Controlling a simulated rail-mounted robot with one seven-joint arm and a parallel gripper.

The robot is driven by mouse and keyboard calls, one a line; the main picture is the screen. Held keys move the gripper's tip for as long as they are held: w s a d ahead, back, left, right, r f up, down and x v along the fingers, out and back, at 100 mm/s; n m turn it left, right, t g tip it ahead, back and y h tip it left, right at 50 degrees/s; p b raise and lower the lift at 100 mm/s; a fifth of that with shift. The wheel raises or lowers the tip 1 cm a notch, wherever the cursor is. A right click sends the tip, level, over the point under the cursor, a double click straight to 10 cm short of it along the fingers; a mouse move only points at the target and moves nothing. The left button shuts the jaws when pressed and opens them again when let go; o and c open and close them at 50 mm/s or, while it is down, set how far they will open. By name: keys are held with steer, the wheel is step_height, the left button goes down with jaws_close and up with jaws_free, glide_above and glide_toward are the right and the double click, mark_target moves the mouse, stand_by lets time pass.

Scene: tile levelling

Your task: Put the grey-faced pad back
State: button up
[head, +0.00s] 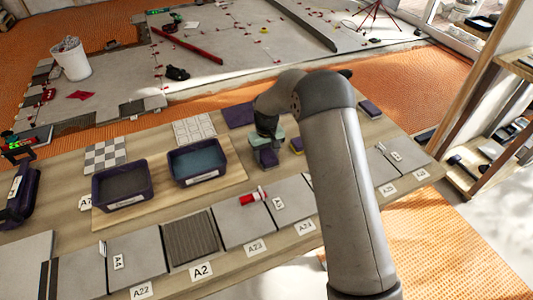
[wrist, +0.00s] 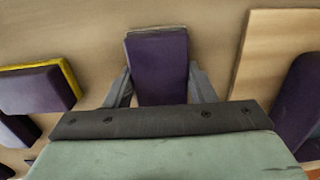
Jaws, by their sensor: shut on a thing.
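In the wrist view my gripper (wrist: 160,88) has its two fingers on either side of a purple pad (wrist: 160,65) and is shut on it. A thin pale grey layer shows along the pad's far edge, so it appears to be the grey-faced pad. In the head view my gripper (head: 265,142) is over the table right of the blue-filled tray, with the purple pad (head: 268,159) just below it. I cannot tell whether the pad touches the table. A yellow-faced purple pad (wrist: 40,88) lies apart from it, beside my gripper; it also shows in the head view (head: 297,145).
A dark tray with grey contents (head: 122,188) and a blue-filled tray (head: 197,162) stand on a wooden board (head: 170,205). A purple flat piece (head: 240,115) lies behind my gripper. Another purple pad (head: 370,108) lies beyond my arm. Labelled tiles (head: 190,238) line the front.

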mark_target(266, 153)
steer(key=shift+f, duration=0.2)
steer(key=o, duration=1.1)
step_height(266, 153, up, 13)
steer(key=s+d+r+m, duration=0.1)
steer(key=s+d+r, duration=0.35)
steer(key=s, duration=0.25)
steer(key=s+d+r+m, duration=0.1)
steer(key=s+d+r, duration=0.2)
steer(key=s+d, duration=0.35)
steer(key=s+d+m, duration=0.1)
steer(key=s, duration=0.6)
steer(key=s+d+f+m, duration=0.1)
steer(key=s+d, duration=0.1)
steer(key=s, duration=0.6)
steer(key=s+d+b, duration=0.1)
steer(key=s+d, duration=0.1)
steer(key=s, duration=0.5)
steer(key=shift+s+d+f+m, duration=0.25)
steer(key=shift+f+m, duration=0.1)
steer(key=shift+m, duration=0.05)
